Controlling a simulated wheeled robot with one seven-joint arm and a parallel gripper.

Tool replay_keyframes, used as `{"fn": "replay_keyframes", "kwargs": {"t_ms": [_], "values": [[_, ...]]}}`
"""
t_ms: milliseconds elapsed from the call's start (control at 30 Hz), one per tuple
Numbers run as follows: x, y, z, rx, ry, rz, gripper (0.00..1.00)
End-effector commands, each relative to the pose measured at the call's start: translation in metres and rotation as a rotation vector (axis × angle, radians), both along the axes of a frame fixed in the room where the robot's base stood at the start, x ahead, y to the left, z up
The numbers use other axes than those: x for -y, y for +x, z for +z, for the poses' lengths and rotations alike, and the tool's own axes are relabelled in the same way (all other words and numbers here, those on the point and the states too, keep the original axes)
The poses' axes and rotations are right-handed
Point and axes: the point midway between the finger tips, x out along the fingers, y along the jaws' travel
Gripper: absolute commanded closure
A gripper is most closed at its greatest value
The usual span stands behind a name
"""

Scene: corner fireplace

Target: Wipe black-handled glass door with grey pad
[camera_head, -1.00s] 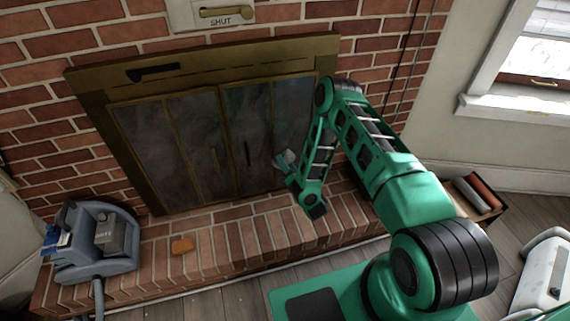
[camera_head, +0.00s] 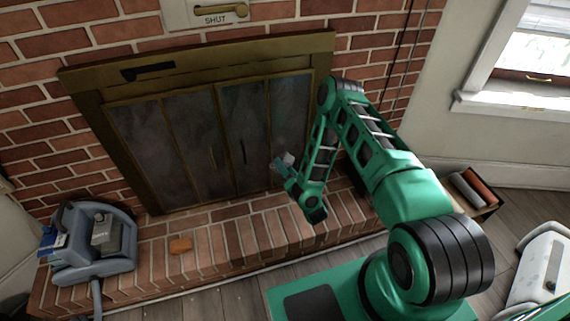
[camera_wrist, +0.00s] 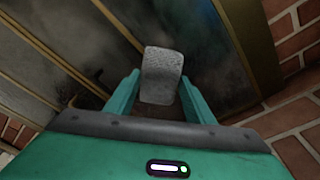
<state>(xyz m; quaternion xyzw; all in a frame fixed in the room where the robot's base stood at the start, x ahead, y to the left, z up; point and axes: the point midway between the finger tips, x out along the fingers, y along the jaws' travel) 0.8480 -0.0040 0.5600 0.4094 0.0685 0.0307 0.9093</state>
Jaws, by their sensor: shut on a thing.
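The fireplace has several glass panels in a brass frame. The black-handled glass door (camera_head: 240,115) is right of centre, with a dark upright handle (camera_head: 243,151). My gripper (camera_head: 279,166) is low in front of the rightmost panel (camera_head: 291,112) as seen from the head. It is shut on the grey pad (camera_head: 288,158), which also shows between the two teal fingers in the wrist view (camera_wrist: 163,62). The pad sticks out beyond the fingertips towards the dark, cloudy glass. I cannot tell whether it touches the glass.
A brick hearth ledge (camera_head: 215,238) runs below the doors. A box with rolled items (camera_head: 472,190) stands at right. A brass latch plate marked SHUT (camera_head: 218,14) is above.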

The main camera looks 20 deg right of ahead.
Motion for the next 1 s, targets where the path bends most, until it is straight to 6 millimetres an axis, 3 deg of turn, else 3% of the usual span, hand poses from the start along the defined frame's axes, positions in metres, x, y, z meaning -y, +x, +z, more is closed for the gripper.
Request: {"fn": "replay_keyframes", "kwargs": {"t_ms": [367, 1000], "values": [[0.0, 0.011, 0.004, 0.002, -0.002, 0.001, 0.69], [0.002, 0.066, 0.019, 0.0, -0.002, 0.001, 0.69]]}}
